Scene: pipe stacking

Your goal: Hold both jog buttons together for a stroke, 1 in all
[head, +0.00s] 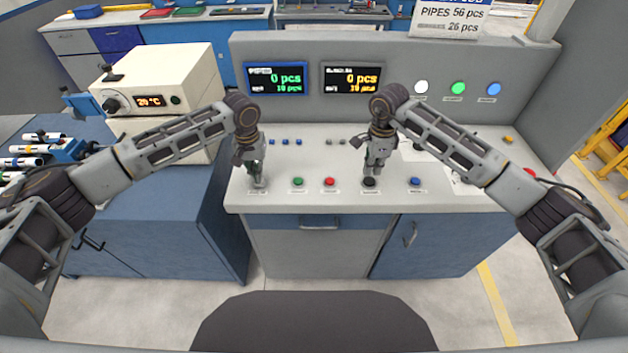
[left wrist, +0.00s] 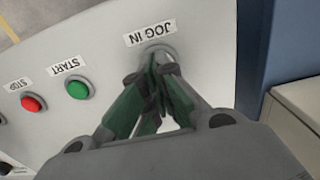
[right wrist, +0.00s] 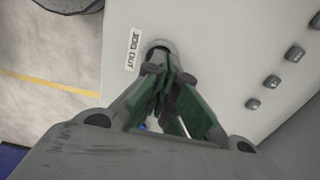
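The JOG IN button (left wrist: 157,48) is at the left end of the console's front row, partly hidden by my left gripper (left wrist: 155,70). Its fingers are together, empty, with the tips over the button. The JOG OUT button (right wrist: 160,46), dark in the head view (head: 369,182), is further right in that row. My right gripper (right wrist: 160,70) is also closed and empty, pointing down with its tips at this button. I cannot tell whether either button is pressed in. In the head view, my left gripper (head: 258,178) and right gripper (head: 371,172) both stand upright over the row.
Between them lie a green START button (head: 298,181) and a red STOP button (head: 330,181). A blue button (head: 415,181) is right of JOG OUT. White, green and blue lamps (head: 458,88) are on the back panel.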

